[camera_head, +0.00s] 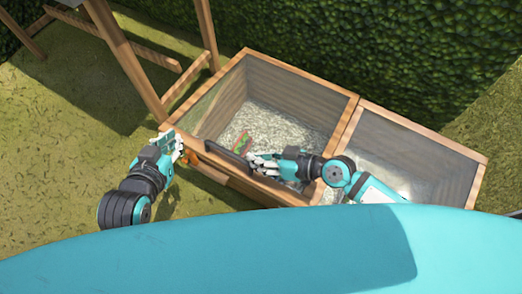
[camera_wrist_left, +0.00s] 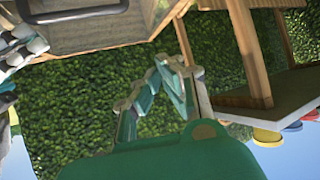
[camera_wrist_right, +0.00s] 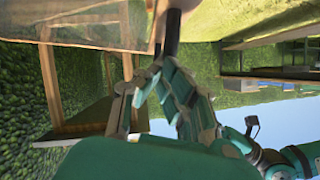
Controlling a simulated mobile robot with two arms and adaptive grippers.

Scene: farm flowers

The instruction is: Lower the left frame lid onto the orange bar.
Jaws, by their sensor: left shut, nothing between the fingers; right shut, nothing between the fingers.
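The left frame lid (camera_head: 352,112) is a wood-rimmed clear pane over the left half of the wooden cold frame. It has a dark handle (camera_head: 226,159) on its front rail. The rail seems slightly above the box front; I cannot tell whether it touches the orange bar (camera_head: 190,156) at the front left corner. My left gripper (camera_head: 179,146) is shut and empty beside that corner, close to the orange bar. My right gripper (camera_head: 253,162) is shut and empty at the right end of the handle. The handle also shows in the left wrist view (camera_wrist_left: 88,13) and the right wrist view (camera_wrist_right: 172,36).
The right frame lid (camera_head: 425,130) lies over the right half. A small red and green item (camera_head: 243,142) shows through the left pane. A wooden post structure (camera_head: 128,58) stands at the left, and a hedge (camera_head: 380,45) lies behind. Grass at the left is open.

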